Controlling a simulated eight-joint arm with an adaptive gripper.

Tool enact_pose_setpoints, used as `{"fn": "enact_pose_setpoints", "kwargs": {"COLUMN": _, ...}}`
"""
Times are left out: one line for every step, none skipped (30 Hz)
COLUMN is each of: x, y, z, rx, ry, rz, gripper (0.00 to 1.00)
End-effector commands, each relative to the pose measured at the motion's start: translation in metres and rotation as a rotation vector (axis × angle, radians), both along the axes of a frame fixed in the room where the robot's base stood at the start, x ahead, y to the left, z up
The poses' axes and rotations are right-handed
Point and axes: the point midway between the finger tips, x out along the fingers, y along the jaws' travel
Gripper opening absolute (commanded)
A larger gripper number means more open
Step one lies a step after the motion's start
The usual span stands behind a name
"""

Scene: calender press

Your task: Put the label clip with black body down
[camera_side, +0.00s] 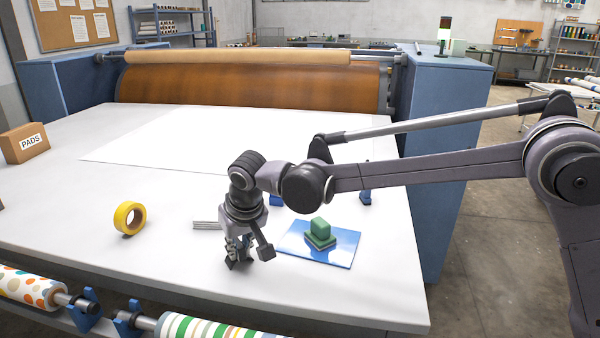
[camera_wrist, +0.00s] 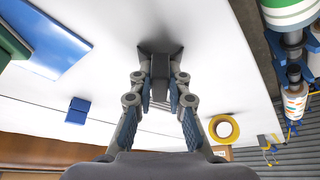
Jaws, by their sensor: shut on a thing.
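My gripper (camera_side: 238,262) points down, low over the white table (camera_side: 75,220), between the yellow tape roll and the blue plate. In the wrist view my gripper (camera_wrist: 162,52) is shut on a dark, narrow thing, the label clip with black body (camera_wrist: 160,70). The fingers hide much of it. In the side view I cannot make the clip out from the dark fingertips. I cannot tell if it touches the table.
A yellow tape roll (camera_side: 129,218) stands to the left. A grey strip (camera_side: 206,225) lies just behind my gripper. A green block (camera_side: 320,229) sits on a blue plate (camera_side: 340,248) to the right. Patterned rolls (camera_side: 28,287) lie along the front edge. Bare table lies left of my gripper.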

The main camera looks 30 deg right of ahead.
Motion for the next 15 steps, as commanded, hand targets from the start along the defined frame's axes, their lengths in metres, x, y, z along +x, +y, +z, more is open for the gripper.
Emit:
{"fn": "enact_pose_setpoints", "kwargs": {"x": 0.0001, "y": -0.0001, "z": 0.0002, "rx": 0.000, "ry": 0.000, "rz": 0.000, "gripper": 0.00}}
{"fn": "enact_pose_setpoints", "kwargs": {"x": 0.0001, "y": -0.0001, "z": 0.0002, "rx": 0.000, "ry": 0.000, "rz": 0.000, "gripper": 0.00}}
{"fn": "enact_pose_setpoints", "kwargs": {"x": 0.0001, "y": 0.0000, "z": -0.0003, "rx": 0.000, "ry": 0.000, "rz": 0.000, "gripper": 0.00}}
{"fn": "enact_pose_setpoints", "kwargs": {"x": 0.0001, "y": -0.0001, "z": -0.0008, "rx": 0.000, "ry": 0.000, "rz": 0.000, "gripper": 0.00}}
{"fn": "enact_pose_setpoints", "kwargs": {"x": 0.0002, "y": 0.0000, "z": -0.0015, "rx": 0.000, "ry": 0.000, "rz": 0.000, "gripper": 0.00}}
{"fn": "enact_pose_setpoints", "kwargs": {"x": 0.0002, "y": 0.0000, "z": -0.0026, "rx": 0.000, "ry": 0.000, "rz": 0.000, "gripper": 0.00}}
{"fn": "enact_pose_setpoints", "kwargs": {"x": 0.0001, "y": 0.0000, "z": -0.0024, "rx": 0.000, "ry": 0.000, "rz": 0.000, "gripper": 0.21}}
{"fn": "enact_pose_setpoints", "kwargs": {"x": 0.0002, "y": 0.0000, "z": -0.0023, "rx": 0.000, "ry": 0.000, "rz": 0.000, "gripper": 0.30}}
{"fn": "enact_pose_setpoints", "kwargs": {"x": 0.0002, "y": 0.0000, "z": -0.0023, "rx": 0.000, "ry": 0.000, "rz": 0.000, "gripper": 0.38}}
{"fn": "enact_pose_setpoints", "kwargs": {"x": 0.0002, "y": 0.0000, "z": -0.0023, "rx": 0.000, "ry": 0.000, "rz": 0.000, "gripper": 0.38}}
{"fn": "enact_pose_setpoints", "kwargs": {"x": 0.0002, "y": 0.0000, "z": -0.0023, "rx": 0.000, "ry": 0.000, "rz": 0.000, "gripper": 0.38}}
{"fn": "enact_pose_setpoints", "kwargs": {"x": 0.0002, "y": 0.0000, "z": -0.0023, "rx": 0.000, "ry": 0.000, "rz": 0.000, "gripper": 0.38}}
{"fn": "enact_pose_setpoints", "kwargs": {"x": 0.0002, "y": 0.0000, "z": -0.0022, "rx": 0.000, "ry": 0.000, "rz": 0.000, "gripper": 0.38}}
{"fn": "enact_pose_setpoints", "kwargs": {"x": 0.0002, "y": 0.0000, "z": -0.0022, "rx": 0.000, "ry": 0.000, "rz": 0.000, "gripper": 0.38}}
{"fn": "enact_pose_setpoints", "kwargs": {"x": 0.0002, "y": 0.0000, "z": -0.0022, "rx": 0.000, "ry": 0.000, "rz": 0.000, "gripper": 0.38}}
